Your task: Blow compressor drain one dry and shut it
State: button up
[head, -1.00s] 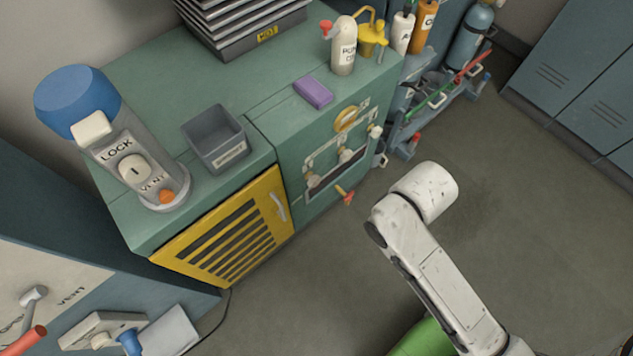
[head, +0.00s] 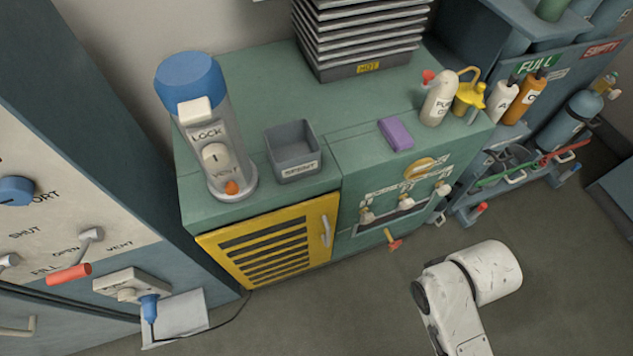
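The compressor cabinet is green with a yellow louvred door (head: 272,243) at its front left. Its right front panel carries a row of small pale knobs, a left one (head: 367,215), a middle one (head: 407,202) and a right one (head: 442,188). A yellow round handle (head: 420,167) sits above them. A small red and yellow tap (head: 393,240) sticks out low on the panel. I cannot read which drain is number one, or whether any is open. My white arm shows at the bottom right, apart from the cabinet. My gripper is out of view.
On the cabinet top stand a blue-capped clear cylinder (head: 207,125), a grey bin (head: 291,150), a purple block (head: 396,133) and a cream bottle (head: 439,98). A valve panel (head: 60,230) stands left. A bottle rack stands right. The floor (head: 340,310) before the cabinet is clear.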

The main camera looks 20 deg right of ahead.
aim_at(368, 218)
jog(key=k+j+z, duration=0.1)
jog(key=j+z, duration=0.3)
jog(key=k+j+z, duration=0.15)
jog(key=z, duration=0.2)
jog(key=k+j+z, duration=0.2)
jog(key=z, duration=0.2)
